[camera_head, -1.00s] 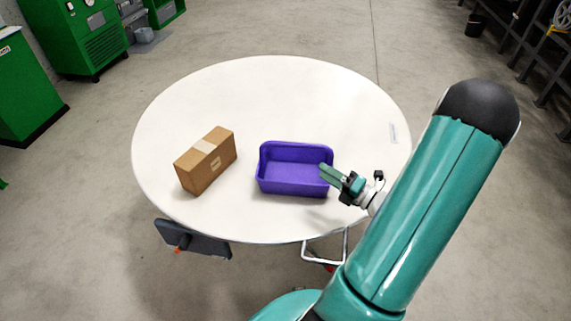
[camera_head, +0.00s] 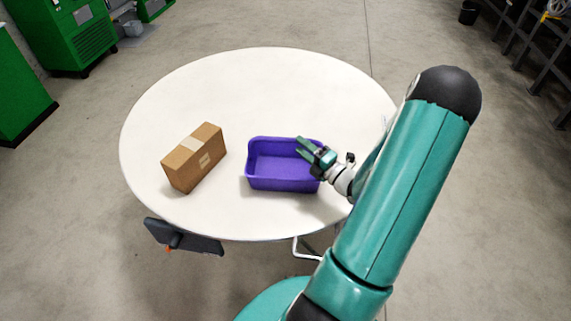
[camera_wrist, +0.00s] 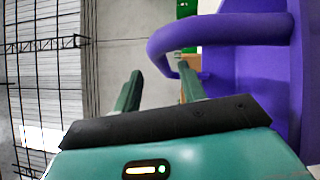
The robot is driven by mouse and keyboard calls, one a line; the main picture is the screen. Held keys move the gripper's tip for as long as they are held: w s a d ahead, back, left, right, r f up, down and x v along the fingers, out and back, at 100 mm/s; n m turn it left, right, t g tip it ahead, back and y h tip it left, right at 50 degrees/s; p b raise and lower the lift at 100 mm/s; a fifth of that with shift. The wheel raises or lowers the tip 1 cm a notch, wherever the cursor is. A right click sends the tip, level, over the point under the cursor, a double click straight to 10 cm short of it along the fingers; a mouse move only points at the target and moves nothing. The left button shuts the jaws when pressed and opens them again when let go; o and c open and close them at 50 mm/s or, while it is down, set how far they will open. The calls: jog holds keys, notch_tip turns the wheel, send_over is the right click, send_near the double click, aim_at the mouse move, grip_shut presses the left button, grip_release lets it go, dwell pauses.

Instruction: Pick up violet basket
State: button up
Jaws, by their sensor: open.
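The violet basket (camera_head: 283,184) sits upright on the round white table (camera_head: 250,85), open side up and empty where I can see into it. My gripper (camera_head: 304,147) is open at the basket's right end, its fingers over or beside that end's rim. In the wrist view, the two green fingers (camera_wrist: 160,77) point at the basket's violet rim (camera_wrist: 220,30), which curves past the fingertips. One finger lies on the inner side of that curve and the other on the outer side. I cannot tell whether either touches. The gripper hides part of the basket's right end.
A brown cardboard box (camera_head: 196,160) stands on the table left of the basket, with a gap between them. The back of the table is clear. A dark grey object (camera_head: 183,239) shows at the table's front left edge. Green machines (camera_head: 70,35) stand far back left.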

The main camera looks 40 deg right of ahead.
aim_at(291, 139)
jog(key=w, duration=0.5)
jog(key=shift+a, duration=0.3)
jog(key=shift+c, duration=0.2)
grip_shut()
